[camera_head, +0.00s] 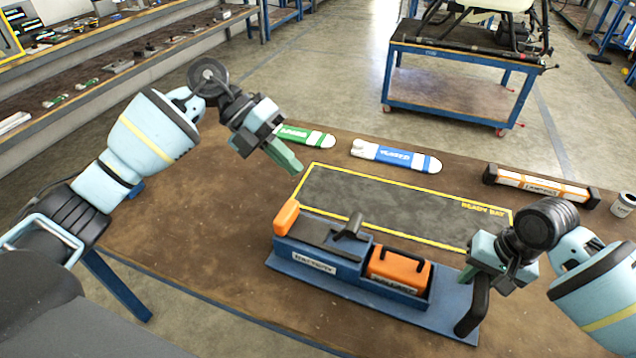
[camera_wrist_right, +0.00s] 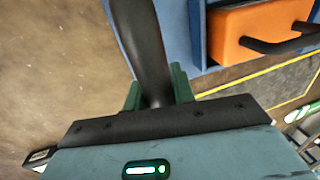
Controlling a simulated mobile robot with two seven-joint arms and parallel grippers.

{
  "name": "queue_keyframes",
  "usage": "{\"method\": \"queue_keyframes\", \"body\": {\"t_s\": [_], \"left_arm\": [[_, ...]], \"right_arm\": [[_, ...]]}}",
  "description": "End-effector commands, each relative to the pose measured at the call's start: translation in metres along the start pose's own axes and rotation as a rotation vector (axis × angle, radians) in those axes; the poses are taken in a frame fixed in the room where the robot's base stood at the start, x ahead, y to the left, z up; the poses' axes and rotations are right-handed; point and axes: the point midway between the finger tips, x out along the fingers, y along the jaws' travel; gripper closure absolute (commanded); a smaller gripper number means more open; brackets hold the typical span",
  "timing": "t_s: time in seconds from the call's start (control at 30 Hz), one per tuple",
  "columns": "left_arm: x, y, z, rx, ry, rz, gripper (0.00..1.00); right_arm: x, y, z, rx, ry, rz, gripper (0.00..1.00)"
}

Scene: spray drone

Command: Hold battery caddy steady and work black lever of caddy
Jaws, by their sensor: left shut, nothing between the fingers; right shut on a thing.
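The blue battery caddy (camera_head: 318,268) sits on the table. An orange battery with a black handle (camera_head: 398,270) is in its right-hand bay, and an orange block (camera_head: 285,217) is at its left end. The black lever (camera_head: 349,229) stands tilted at the caddy's middle. My right gripper (camera_head: 476,277) is shut on the black upright grip (camera_head: 473,310) at the caddy's right end. In the right wrist view the green fingers (camera_wrist_right: 157,92) clasp this grip (camera_wrist_right: 143,45) from both sides. My left gripper (camera_head: 287,158) is shut and empty, above the table behind the caddy, apart from the lever.
A yellow-bordered dark mat (camera_head: 400,207) lies behind the caddy. Green (camera_head: 308,136) and blue (camera_head: 398,156) labelled packs lie beyond it, with an orange-white case (camera_head: 538,186) and a can (camera_head: 623,204) at right. The table's left part is clear.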

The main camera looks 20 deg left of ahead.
Motion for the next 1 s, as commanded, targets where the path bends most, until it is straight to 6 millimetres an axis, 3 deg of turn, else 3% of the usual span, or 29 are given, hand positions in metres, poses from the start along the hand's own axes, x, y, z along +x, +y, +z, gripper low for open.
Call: {"method": "queue_keyframes", "body": {"t_s": [0.6,0.8,1.0], "left_arm": [[0.107,0.000,-0.001,-0.001,0.003,-0.001,1.00],[0.127,0.000,0.000,-0.001,0.001,0.001,1.00],[0.132,0.001,0.000,-0.002,0.000,0.001,1.00]], "right_arm": [[0.000,-0.001,0.000,-0.002,0.001,-0.003,1.00],[0.000,-0.001,0.000,-0.002,0.001,-0.004,1.00],[0.000,-0.002,0.000,-0.002,0.000,-0.004,1.00]]}}
